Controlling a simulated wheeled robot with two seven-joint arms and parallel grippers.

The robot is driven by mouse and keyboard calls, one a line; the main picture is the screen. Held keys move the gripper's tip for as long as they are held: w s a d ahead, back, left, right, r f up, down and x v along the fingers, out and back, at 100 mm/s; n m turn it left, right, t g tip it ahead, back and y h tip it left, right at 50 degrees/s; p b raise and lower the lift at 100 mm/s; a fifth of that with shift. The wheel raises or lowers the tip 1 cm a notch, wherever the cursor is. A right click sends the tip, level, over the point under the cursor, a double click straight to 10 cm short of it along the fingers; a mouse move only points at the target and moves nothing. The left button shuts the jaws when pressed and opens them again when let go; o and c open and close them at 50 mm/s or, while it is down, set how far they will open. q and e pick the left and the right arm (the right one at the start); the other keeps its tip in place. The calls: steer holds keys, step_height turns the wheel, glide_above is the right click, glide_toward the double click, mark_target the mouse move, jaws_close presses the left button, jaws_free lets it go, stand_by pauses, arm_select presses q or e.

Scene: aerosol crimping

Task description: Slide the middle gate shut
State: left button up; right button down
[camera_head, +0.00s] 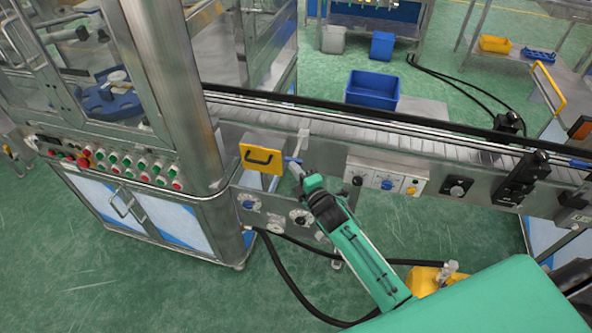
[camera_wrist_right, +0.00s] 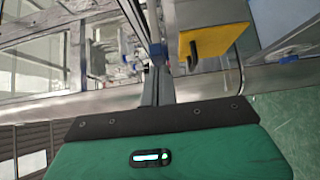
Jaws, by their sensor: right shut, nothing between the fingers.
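My right gripper (camera_head: 299,170) reaches up to the front side of the conveyor, its fingers shut and empty. A small blue-tipped piece (camera_head: 292,160) is right at its fingertips; I cannot tell whether they touch. Just above it, a pale bracket (camera_head: 302,135) stands at the conveyor's front rail; this may be the middle gate, but whether it is open or shut is unclear. In the wrist view the closed fingers (camera_wrist_right: 157,85) point at the blue piece (camera_wrist_right: 158,53), which they partly hide. My left gripper is not in view.
A yellow plate with a black handle (camera_head: 262,158) is close left of the fingers; it also shows in the wrist view (camera_wrist_right: 212,28). The conveyor (camera_head: 400,140) runs right from the glazed machine (camera_head: 180,100). Control boxes (camera_head: 385,178) are to the right. A blue bin (camera_head: 372,90) stands behind.

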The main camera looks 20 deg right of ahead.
mark_target(299, 150)
steer(key=w+d, duration=0.1)
steer(key=w+d+b, duration=0.1)
steer(key=w, duration=0.1)
steer(key=w+d+b, duration=0.1)
steer(key=w+d, duration=0.1)
steer(key=shift+w, duration=0.25)
steer(key=shift+a+r, duration=0.1)
steer(key=shift+r, duration=0.1)
steer(key=shift+r, duration=0.1)
